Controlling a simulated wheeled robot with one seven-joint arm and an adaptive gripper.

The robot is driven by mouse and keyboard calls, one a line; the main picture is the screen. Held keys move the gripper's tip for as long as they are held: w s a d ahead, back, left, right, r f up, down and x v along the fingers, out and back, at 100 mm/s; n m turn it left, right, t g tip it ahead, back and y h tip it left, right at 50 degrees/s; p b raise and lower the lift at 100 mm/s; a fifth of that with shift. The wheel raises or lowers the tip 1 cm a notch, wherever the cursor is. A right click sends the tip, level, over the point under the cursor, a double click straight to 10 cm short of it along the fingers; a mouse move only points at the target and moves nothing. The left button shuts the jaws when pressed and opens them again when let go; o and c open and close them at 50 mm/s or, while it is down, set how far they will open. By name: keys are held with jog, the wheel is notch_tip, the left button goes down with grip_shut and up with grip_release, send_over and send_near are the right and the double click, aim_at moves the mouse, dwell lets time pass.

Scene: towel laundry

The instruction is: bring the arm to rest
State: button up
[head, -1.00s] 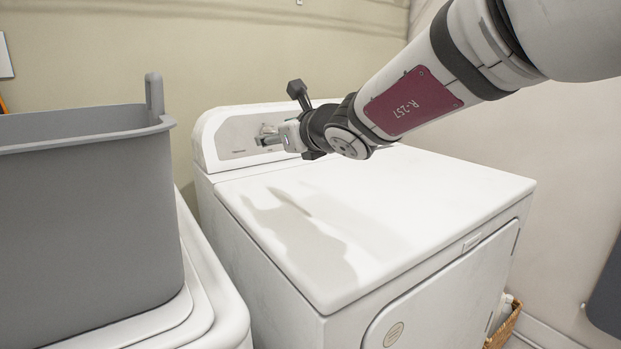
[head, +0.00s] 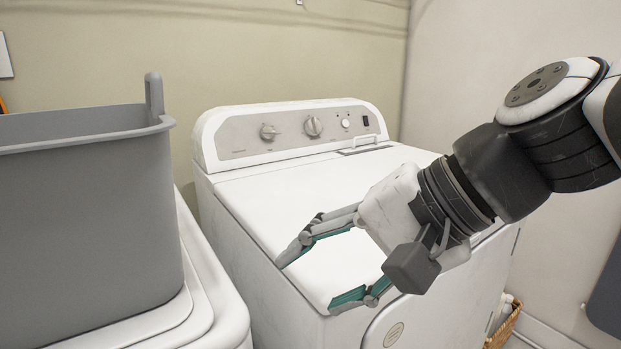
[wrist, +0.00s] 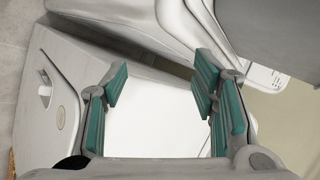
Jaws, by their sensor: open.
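My gripper (head: 307,277) is open and empty in the head view, in front of and above the white dryer-like machine (head: 255,215). Its two teal-padded fingers point left and down. The fingers (wrist: 160,105) also show spread apart in the wrist view, with the white machine top (wrist: 155,125) between them and nothing held. My arm reaches in from the right edge of the head view.
A grey basket (head: 85,225) stands on another white machine (head: 205,315) at the left. A control panel with knobs (head: 313,127) runs along the back. A wicker basket (head: 505,325) sits on the floor at the lower right. Walls close off the back and right.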

jog(key=s+d+f+n+g+h, duration=0.2)
jog(key=s+d+f+h, duration=0.25)
jog(key=s+d, duration=0.35)
jog(key=s+d+f+n+g+h, duration=0.1)
jog(key=s+d+f+n+h, duration=0.3)
jog(key=s+d, duration=0.45)
notch_tip(320, 180, up, 26)
jog(key=d+m+t+p, duration=0.1)
jog(key=t+p, duration=0.2)
jog(key=p, duration=2.2)
jog(key=shift+w+f+t, duration=0.15)
jog(key=shift+w+t, duration=0.15)
jog(key=shift+w, duration=0.05)
jog(key=shift+o, duration=0.3)
